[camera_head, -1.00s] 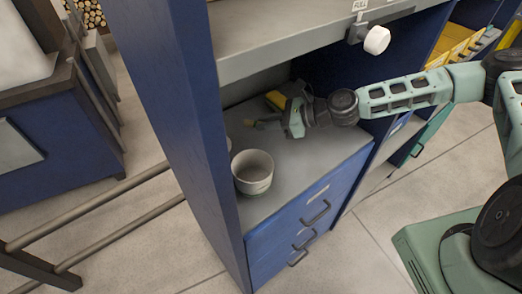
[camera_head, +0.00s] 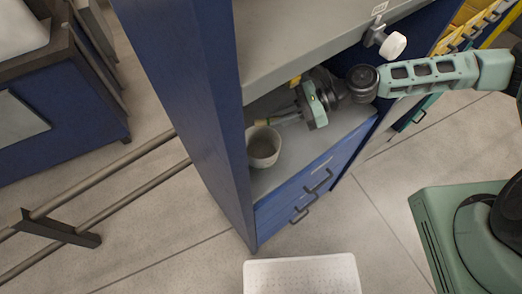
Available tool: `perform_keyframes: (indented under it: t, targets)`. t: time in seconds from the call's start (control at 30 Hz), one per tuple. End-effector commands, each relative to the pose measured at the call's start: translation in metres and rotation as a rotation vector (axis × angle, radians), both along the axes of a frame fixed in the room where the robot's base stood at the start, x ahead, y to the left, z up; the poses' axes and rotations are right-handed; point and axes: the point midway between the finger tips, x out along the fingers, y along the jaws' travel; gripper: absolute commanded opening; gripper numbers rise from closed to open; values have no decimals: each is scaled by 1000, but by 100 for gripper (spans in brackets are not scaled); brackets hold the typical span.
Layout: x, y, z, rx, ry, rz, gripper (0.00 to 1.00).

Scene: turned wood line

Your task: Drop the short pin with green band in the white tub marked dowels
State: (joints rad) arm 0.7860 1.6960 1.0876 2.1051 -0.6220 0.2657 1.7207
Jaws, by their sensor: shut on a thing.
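A round whitish tub (camera_head: 263,158) stands upright on the grey shelf inside the blue cabinet. No marking on it is readable from here. My gripper (camera_head: 284,117) reaches in from the right and is shut on a short pale pin (camera_head: 264,122). The pin points left from the fingertips, and a greenish patch shows near its end. Its free end appears above the back part of the tub's opening in the picture; I cannot tell its height over the rim. The fingertips are small and partly hidden by the gripper body.
The blue cabinet side (camera_head: 195,110) stands close left of the tub. A grey upper shelf (camera_head: 300,45) hangs over my gripper, with a white knob (camera_head: 392,45) at its front edge. A yellow thing (camera_head: 295,81) shows partly behind my gripper. A white perforated surface (camera_head: 302,275) is at the bottom.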

Motion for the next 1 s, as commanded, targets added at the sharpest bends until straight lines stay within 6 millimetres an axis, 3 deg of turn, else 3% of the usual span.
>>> perform_keyframes:
  t: [0.03,0.2,0.6,0.63,0.7,1.0]
  targets:
    - [0,0,-11,1,0,-1,0]
    - [1,0,-23,0,0,-2,0]
    - [1,0,-25,-1,-1,-2,0]
    - [1,0,-25,-1,-1,-2,23]
    - [1,0,-25,-1,-1,-2,42]
    - [1,-1,-25,-1,-1,-3,43]
